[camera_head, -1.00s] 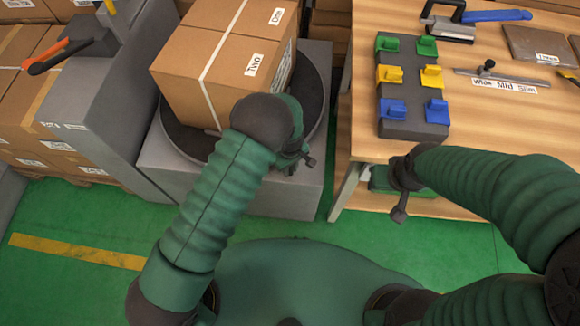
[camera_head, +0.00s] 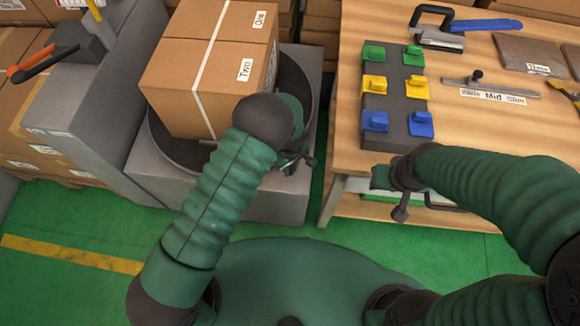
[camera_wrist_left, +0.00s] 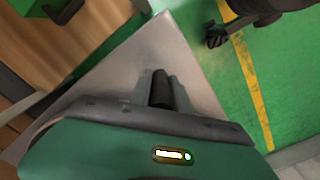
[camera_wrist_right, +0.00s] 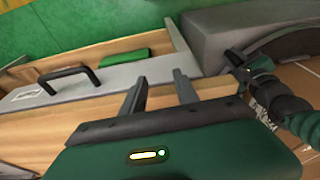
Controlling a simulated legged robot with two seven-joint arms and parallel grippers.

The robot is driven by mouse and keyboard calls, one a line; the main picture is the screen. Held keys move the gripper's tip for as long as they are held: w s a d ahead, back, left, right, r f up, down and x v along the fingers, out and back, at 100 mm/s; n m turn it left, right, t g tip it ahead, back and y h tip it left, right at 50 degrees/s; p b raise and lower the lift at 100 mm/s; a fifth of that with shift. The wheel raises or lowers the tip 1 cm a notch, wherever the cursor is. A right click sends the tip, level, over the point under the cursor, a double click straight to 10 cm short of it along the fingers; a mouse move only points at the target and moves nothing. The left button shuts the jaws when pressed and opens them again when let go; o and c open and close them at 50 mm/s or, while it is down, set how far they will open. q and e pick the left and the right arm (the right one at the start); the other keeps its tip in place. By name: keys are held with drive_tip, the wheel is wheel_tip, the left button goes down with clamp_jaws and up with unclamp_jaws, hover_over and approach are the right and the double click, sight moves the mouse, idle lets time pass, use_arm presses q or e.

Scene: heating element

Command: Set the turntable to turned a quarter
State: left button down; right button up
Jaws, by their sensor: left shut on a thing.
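The turntable (camera_head: 300,92) is a dark round disc on a grey plinth (camera_head: 245,206) at the left of centre. A brown carton (camera_head: 205,70) with a white strap and labels "One" and "Two" sits on it. My left gripper (camera_head: 293,162) is at the disc's near right edge, partly hidden by my own arm. In the left wrist view its fingers (camera_wrist_left: 161,92) are shut on a dark upright peg above the grey plinth top. My right gripper (camera_head: 402,188) is at the workbench's near left edge. In the right wrist view its fingers (camera_wrist_right: 160,88) stand apart and empty.
The wooden workbench (camera_head: 465,130) at the right carries a dark block with coloured clips (camera_head: 397,95), a slider bar (camera_head: 490,85) and hand tools. A grey cabinet with a lever (camera_head: 45,62) and stacked cartons stand at the left. Green floor is clear in front.

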use_arm(q)
drive_tip(key=shift+w+d+r, duration=0.2)
drive_tip(key=shift+w+d, duration=0.05)
drive_tip(key=shift+w, duration=0.05)
drive_tip(key=c, duration=1.5)
unclamp_jaws()
drive_tip(key=shift+o, duration=1.3)
drive_tip(key=shift+w+d+f, duration=0.1)
use_arm(e)
drive_tip(key=shift+w+d+f, duration=0.15)
drive_tip(key=shift+d, duration=0.15)
use_arm(q)
drive_tip(key=shift+r, duration=0.45)
wheel_tip(320, 180, up, 16)
drive_tip(key=p, duration=0.3)
use_arm(e)
wheel_tip(320, 180, up, 3)
drive_tip(key=shift+a, duration=0.15)
use_arm(q)
drive_tip(key=shift+f, duration=0.1)
